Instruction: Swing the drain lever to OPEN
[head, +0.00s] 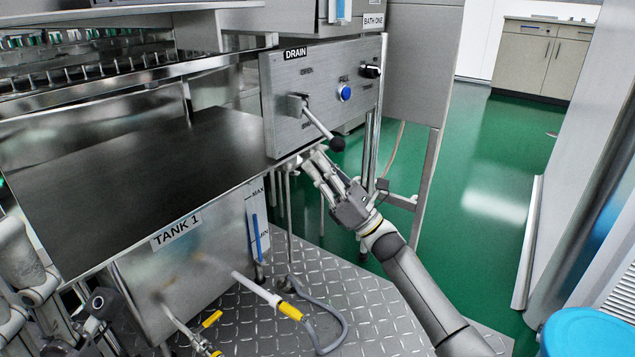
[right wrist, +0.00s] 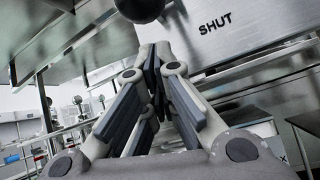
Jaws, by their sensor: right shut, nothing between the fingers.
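The drain lever (head: 318,122) is a metal rod on a grey panel under the DRAIN label. It slants down to the right from its pivot block and ends in a black knob (head: 337,144). Small lettering above and below the pivot is hard to read in the head view. The right wrist view shows SHUT on the panel and the dark knob (right wrist: 138,8) at the top edge. My right gripper (head: 310,160) is shut and empty, just below and left of the knob, apart from it. My left gripper (head: 98,308) seems partly visible at the lower left; its fingers are unclear.
The panel (head: 360,58) also carries a blue button (head: 344,93) and a black rotary switch (head: 370,71). A dark-topped tank (head: 120,190) marked TANK 1 stands left of my right gripper. A hose (head: 340,325) lies on the tread plate. Green floor to the right is open.

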